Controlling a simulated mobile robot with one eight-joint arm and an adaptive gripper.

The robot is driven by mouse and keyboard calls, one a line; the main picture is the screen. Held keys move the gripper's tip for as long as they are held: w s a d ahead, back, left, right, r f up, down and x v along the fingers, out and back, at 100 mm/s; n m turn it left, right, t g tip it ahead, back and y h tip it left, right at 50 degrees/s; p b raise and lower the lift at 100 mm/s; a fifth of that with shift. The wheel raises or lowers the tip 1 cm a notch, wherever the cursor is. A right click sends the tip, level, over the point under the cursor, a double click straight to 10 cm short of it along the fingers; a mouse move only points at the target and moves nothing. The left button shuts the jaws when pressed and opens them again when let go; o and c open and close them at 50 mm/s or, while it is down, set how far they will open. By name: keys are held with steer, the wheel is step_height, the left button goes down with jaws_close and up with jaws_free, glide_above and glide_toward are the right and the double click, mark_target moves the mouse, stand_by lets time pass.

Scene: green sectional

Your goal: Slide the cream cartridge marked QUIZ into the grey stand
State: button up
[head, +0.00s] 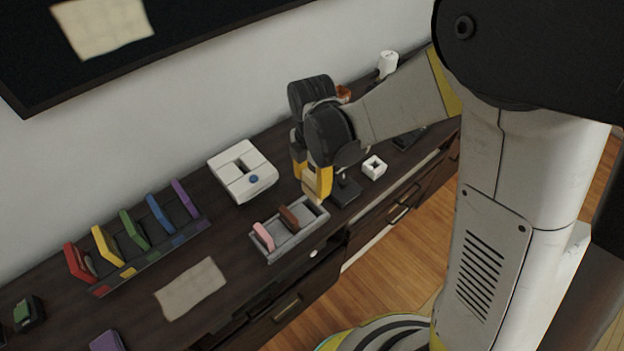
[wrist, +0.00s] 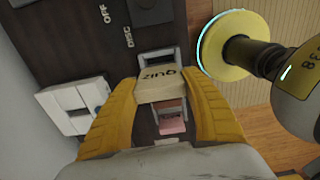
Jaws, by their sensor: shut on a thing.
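My gripper (head: 313,185) is shut on the cream cartridge (wrist: 161,88), whose dark lettering reads upside down as QUIZ in the wrist view. The yellow fingers press on its two sides. In the head view the fingers mostly hide it. The grey stand (head: 285,249) lies on the dark cabinet top, with a pink cartridge (head: 263,235) and a brown cartridge (head: 289,218) upright in it. The cartridge is at or over the stand's right end; I cannot tell whether it touches. In the wrist view, the stand (wrist: 154,57) shows past the cartridge, and the pink cartridge (wrist: 172,126) shows below it.
A white console (head: 240,161) with a blue button stands behind the stand. A rack at left holds several coloured cartridges (head: 133,229). A beige cloth (head: 190,288) lies in front. A small white square ring (head: 374,167) and a dark object (head: 346,190) sit to the right.

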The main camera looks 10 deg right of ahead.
mark_target(312, 176)
steer(key=shift+f+b, duration=1.55)
steer(key=shift+f, duration=0.6)
steer(key=shift+f+b, duration=2.1)
steer(key=shift+f, duration=0.15)
steer(key=o, duration=1.2)
step_height(312, 176, up, 12)
steer(key=shift+r, duration=0.1)
